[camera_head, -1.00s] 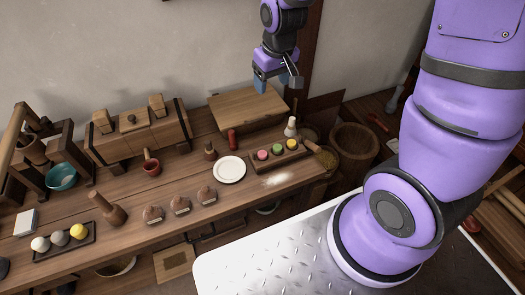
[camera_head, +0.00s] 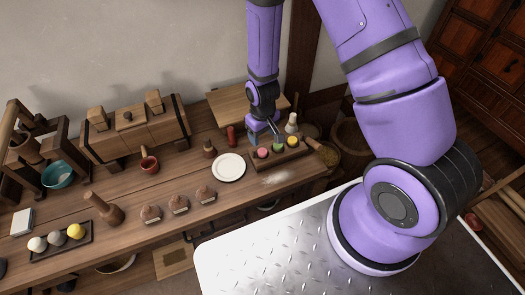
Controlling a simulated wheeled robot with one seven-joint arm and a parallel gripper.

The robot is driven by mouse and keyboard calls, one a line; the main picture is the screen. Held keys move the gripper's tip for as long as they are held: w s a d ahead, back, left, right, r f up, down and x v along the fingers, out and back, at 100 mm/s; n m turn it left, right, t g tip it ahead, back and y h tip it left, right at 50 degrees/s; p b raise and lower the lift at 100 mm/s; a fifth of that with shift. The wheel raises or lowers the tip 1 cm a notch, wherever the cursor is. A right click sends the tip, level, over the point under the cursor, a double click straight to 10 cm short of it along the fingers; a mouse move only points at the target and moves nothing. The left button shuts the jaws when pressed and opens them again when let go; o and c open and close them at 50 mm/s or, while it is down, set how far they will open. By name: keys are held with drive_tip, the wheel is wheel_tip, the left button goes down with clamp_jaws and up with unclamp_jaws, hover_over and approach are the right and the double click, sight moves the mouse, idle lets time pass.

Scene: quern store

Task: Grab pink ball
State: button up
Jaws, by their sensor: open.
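The pink ball (camera_head: 262,153) sits at the left end of a small wooden tray (camera_head: 281,158), beside a green ball (camera_head: 278,147) and a yellow ball (camera_head: 293,142). My gripper (camera_head: 265,139) points down just above and behind the pink and green balls, with its fingers apart. Nothing shows between the fingers. I cannot tell whether a finger touches a ball.
A white-topped bottle (camera_head: 292,124) stands behind the tray. Pale powder (camera_head: 277,177) lies on the table in front. A second tray (camera_head: 62,249) holds balls at far left.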

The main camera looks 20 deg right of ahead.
hover_over(263, 152)
drive_tip(key=f, duration=0.4)
drive_tip(key=shift+s+a, duration=0.15)
drive_tip(key=shift+s, duration=0.1)
drive_tip(key=shift+w+f, duration=0.15)
drive_tip(key=shift+f, duration=1.2)
drive_tip(key=shift+w+f, duration=0.15)
drive_tip(key=shift+f, duration=1.2)
drive_tip(key=shift+c, duration=0.4)
drive_tip(key=c, duration=0.9)
